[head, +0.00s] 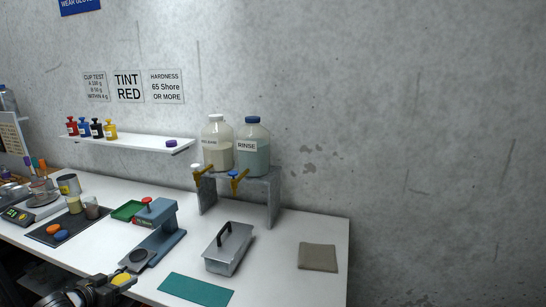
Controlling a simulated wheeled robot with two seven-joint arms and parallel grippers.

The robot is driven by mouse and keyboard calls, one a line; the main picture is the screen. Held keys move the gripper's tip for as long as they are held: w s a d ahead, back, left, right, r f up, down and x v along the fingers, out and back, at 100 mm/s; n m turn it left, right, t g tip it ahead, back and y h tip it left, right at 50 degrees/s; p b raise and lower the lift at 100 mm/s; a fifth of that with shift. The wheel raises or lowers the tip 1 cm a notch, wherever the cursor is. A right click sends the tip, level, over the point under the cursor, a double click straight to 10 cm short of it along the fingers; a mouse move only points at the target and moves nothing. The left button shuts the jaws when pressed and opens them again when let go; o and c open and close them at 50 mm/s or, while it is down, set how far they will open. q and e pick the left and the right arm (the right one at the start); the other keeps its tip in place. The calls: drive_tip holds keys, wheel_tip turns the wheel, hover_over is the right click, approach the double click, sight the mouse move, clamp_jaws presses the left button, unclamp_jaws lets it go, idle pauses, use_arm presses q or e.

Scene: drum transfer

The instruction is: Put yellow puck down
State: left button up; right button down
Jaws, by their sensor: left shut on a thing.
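My left gripper (115,284) comes in at the bottom left, low in the head view, near the table's front edge. It is shut on the yellow puck (121,279), which shows as a small yellow patch at the fingertips. The puck is just in front of the blue-grey press (167,243) with a red knob; a dark round pad lies on the press's base. I cannot tell whether the puck touches anything below. My right gripper is not in view.
An orange puck (54,229) and a blue puck (61,235) lie on a dark mat (85,227). A green tray (127,211) sits behind the press. White table shows between them.

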use_arm(q)
drive_tip(key=s+a+f, duration=0.2)
drive_tip(key=a+f, duration=0.2)
drive_tip(key=a, duration=0.1)
drive_tip(key=s+a+r+n+g+y, duration=0.1)
drive_tip(key=s+a+r+n+y, duration=0.2)
drive_tip(key=a+n+y, duration=0.3)
drive_tip(key=s+a+r+n+g+y, duration=0.1)
drive_tip(key=s+a+r+n+y, duration=0.15)
drive_tip(key=a+y, duration=0.4)
drive_tip(key=w+d+r+m+t+h, duration=0.1)
drive_tip(key=w+d+r+m+h, duration=0.15)
drive_tip(key=d, duration=0.95)
drive_tip(key=w+d+r+m+t+h, duration=0.1)
drive_tip(key=w+d+r+h, duration=0.3)
drive_tip(key=d, duration=0.9)
drive_tip(key=s+d+r+m+h, duration=0.1)
drive_tip(key=s+d+r, duration=0.3)
drive_tip(key=d+r, duration=0.35)
drive_tip(key=s+d+r+m+h, duration=0.1)
drive_tip(key=s+d+r+h, duration=0.15)
drive_tip(key=d+r, duration=0.55)
wheel_tip(320, 180, down, 7)
drive_tip(key=b, duration=0.6)
drive_tip(key=shift+s+d+t+y, duration=0.3)
drive_tip(key=shift+s+y, duration=0.15)
